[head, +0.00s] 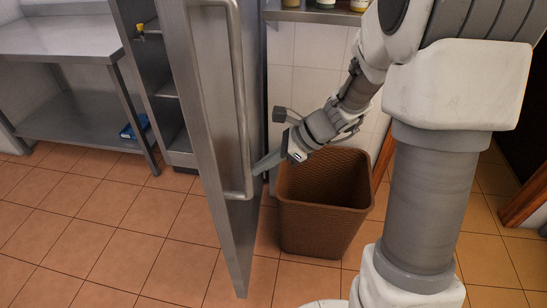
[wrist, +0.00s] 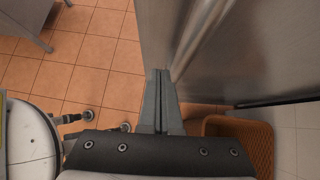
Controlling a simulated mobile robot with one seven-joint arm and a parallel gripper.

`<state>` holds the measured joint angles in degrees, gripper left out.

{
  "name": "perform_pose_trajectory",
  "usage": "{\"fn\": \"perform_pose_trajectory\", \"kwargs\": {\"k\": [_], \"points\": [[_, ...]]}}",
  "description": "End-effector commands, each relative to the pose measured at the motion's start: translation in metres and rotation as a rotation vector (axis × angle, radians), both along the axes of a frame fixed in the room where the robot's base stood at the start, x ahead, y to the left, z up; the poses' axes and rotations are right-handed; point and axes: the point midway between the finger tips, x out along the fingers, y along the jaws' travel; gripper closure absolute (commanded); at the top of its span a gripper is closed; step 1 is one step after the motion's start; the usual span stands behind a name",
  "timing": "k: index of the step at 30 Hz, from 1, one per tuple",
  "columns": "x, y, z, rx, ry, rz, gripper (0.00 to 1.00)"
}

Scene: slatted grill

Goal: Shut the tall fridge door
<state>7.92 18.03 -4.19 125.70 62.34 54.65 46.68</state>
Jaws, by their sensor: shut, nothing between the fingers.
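The tall fridge door (head: 213,130) stands wide open in the head view, a steel panel swung out toward me, with a long vertical bar handle (head: 241,95) on its right face. Inside the fridge (head: 160,80), shelves show to the left of the door. My gripper (head: 256,168) is shut and empty, its fingertips by the lower part of the handle at the door's right face. In the wrist view, my gripper (wrist: 161,75) points at the door (wrist: 160,30); I cannot tell if it touches.
A brown wicker bin (head: 325,200) stands on the tiled floor just right of the door, below my arm; it also shows in the wrist view (wrist: 240,135). A steel table (head: 65,45) is at left. A shelf with jars (head: 315,15) is above. Floor left of the door is clear.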

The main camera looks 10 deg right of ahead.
Motion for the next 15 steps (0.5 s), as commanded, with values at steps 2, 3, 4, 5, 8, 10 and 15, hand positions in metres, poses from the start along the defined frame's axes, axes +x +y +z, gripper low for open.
{"fn": "perform_pose_trajectory", "kwargs": {"k": [2,3,4,5,8,10,15], "points": [[0.003,0.013,-0.016,0.001,0.002,0.004,1.0],[0.004,0.018,-0.022,0.0,0.003,0.004,1.0],[0.005,0.022,-0.025,0.0,0.003,0.003,1.0],[0.006,0.027,-0.024,0.0,0.0,0.004,1.0],[0.01,0.042,-0.022,-0.002,-0.002,0.005,1.0],[0.013,0.049,-0.021,0.0,-0.001,0.004,1.0],[0.015,0.058,-0.021,-0.002,-0.002,0.002,1.0]]}}
